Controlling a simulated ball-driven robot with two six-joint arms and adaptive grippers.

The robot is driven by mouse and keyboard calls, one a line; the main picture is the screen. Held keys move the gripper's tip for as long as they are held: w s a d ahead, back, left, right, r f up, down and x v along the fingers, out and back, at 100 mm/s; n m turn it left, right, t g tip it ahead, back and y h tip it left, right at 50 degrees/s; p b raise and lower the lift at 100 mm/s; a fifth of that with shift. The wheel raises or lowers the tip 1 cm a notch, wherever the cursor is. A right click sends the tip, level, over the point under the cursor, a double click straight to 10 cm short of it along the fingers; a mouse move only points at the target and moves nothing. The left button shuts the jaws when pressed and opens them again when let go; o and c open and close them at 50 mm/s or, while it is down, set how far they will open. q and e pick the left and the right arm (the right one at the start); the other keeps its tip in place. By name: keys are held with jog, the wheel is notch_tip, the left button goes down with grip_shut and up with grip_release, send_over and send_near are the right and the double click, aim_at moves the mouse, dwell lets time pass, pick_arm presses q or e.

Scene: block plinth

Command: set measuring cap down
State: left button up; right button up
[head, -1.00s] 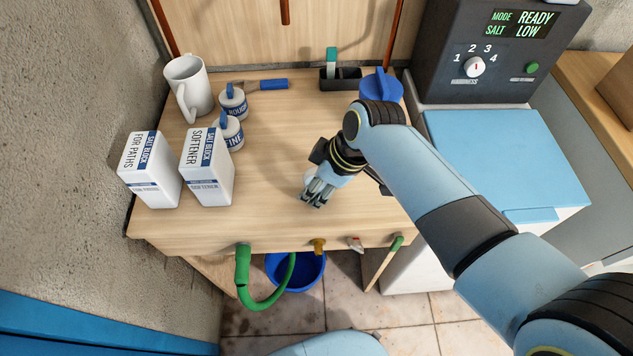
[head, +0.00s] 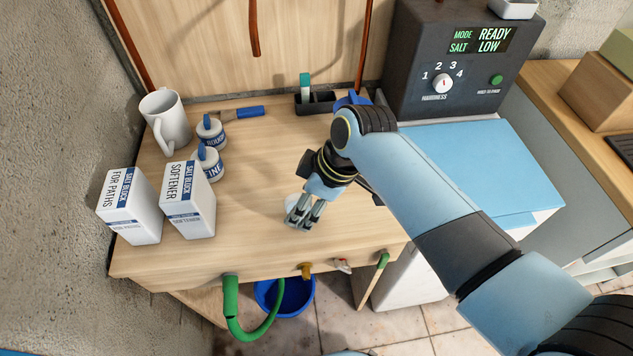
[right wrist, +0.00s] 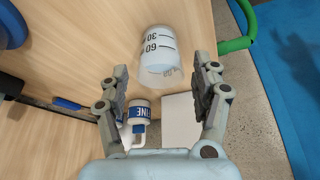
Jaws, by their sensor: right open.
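The measuring cap (right wrist: 159,48) is a small white cup with black marks reading 30 and 60. In the right wrist view it rests on the wooden worktop just beyond my fingertips, between the lines of the two fingers, with clear space on both sides. My right gripper (right wrist: 162,70) is open and empty. In the head view, my right gripper (head: 301,216) is low over the worktop near its front edge, and the cap (head: 291,204) shows only as a pale patch, mostly hidden behind the fingers. My left gripper is out of view.
Two salt block boxes (head: 188,200), two small labelled jars (head: 209,162), a mug (head: 165,121) and a brush (head: 237,113) stand or lie on the left of the worktop (head: 255,195). A dark tray (head: 318,104) and my arm occupy the right. Bare wood separates the boxes from my gripper.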

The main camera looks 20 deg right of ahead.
jog(key=v, duration=0.8)
